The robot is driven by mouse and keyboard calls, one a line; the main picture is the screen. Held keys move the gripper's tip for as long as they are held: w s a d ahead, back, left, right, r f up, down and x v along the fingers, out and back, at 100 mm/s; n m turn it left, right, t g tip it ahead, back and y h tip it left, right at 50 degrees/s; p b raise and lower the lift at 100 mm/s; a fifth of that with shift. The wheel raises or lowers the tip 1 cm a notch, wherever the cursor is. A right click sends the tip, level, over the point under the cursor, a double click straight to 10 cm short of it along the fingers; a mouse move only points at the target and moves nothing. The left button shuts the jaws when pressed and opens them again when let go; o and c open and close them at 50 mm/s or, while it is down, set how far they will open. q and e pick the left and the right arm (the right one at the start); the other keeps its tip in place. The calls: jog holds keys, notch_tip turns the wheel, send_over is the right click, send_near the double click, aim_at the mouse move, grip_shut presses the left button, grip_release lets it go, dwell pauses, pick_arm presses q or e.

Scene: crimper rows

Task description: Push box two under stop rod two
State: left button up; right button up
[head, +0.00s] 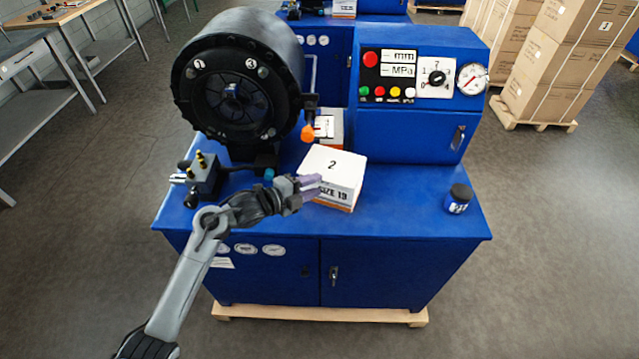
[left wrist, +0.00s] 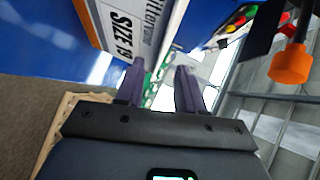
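Box two (head: 333,172) is a white carton with an orange lower edge, marked "2" and "SIZE 19", standing on the blue bench top (head: 400,212). It also shows at the upper left of the left wrist view (left wrist: 122,22). A stop rod with an orange tip (head: 308,134) sticks out from the crimper's right side, behind and left of box two; its tip shows in the left wrist view (left wrist: 290,67). My left gripper (head: 312,186) has purple fingers, apart with nothing between them, at the box's front left; contact cannot be told. My right gripper is in neither view.
A round black crimper head (head: 235,92) stands at the left and a control cabinet (head: 420,95) behind at the right. Another white and orange box (head: 326,127) sits behind the rod tip. A small dark jar (head: 458,199) stands at right. The front right bench top is mostly clear.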

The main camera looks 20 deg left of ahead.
aim_at(333, 179)
pick_arm(q)
jog(key=shift+x, duration=1.5)
grip_shut()
